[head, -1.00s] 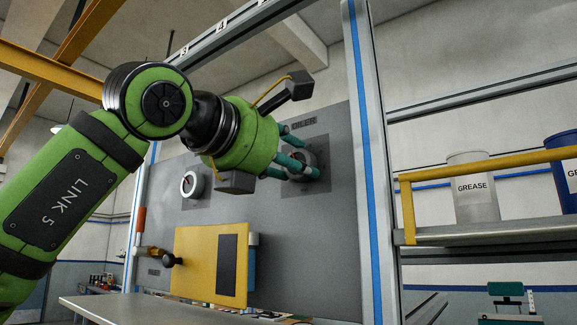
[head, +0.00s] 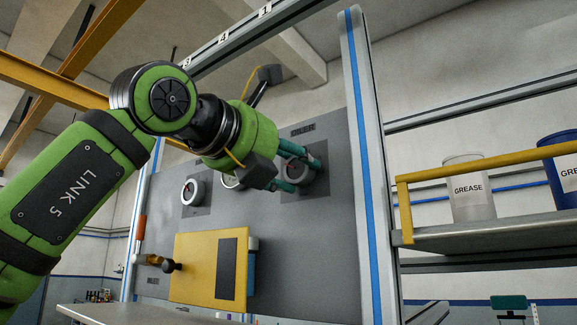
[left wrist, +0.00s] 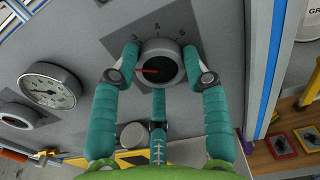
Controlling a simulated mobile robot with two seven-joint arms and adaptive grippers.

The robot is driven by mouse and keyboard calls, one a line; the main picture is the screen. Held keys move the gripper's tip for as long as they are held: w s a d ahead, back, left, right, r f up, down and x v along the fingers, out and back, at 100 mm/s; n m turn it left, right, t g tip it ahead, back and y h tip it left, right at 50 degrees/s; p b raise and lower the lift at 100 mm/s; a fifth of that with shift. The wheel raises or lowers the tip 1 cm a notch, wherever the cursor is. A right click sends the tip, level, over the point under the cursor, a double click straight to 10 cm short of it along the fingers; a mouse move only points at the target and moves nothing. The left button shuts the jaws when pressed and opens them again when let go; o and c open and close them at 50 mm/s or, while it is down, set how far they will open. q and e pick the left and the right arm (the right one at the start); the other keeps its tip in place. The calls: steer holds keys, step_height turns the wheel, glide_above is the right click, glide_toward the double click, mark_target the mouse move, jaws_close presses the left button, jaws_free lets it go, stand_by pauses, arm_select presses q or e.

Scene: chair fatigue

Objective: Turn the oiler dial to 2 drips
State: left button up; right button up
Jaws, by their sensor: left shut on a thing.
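The oiler dial (head: 299,176) is a round grey knob on a dark square plate under the OILER label (head: 303,129). My left gripper (head: 304,168), with teal fingers, is shut around this dial. In the left wrist view the dial (left wrist: 163,74) has a black face and a red pointer directed left, with scale numbers above it. Two fingertips grip its left and right sides; a third finger is below. The left finger covers the part of the scale around the pointer's tip, so I cannot read its setting. My right gripper is not in view.
A pressure gauge (left wrist: 50,88) and another dial (head: 194,191) sit left on the same grey panel (head: 310,250). A yellow box (head: 205,268) is mounted below. A metal post (head: 368,170) stands right of the dial, then a shelf with a grease bucket (head: 470,190).

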arm_select(q)
steer(key=shift+a+r, duration=0.15)
steer(key=shift+r, duration=0.2)
steer(key=o, duration=0.9)
steer(key=shift+o, duration=1.3)
steer(key=shift+f, duration=0.1)
steer(key=shift+w+d+f, duration=0.15)
steer(key=shift+d, duration=0.05)
steer(key=v, duration=1.2)
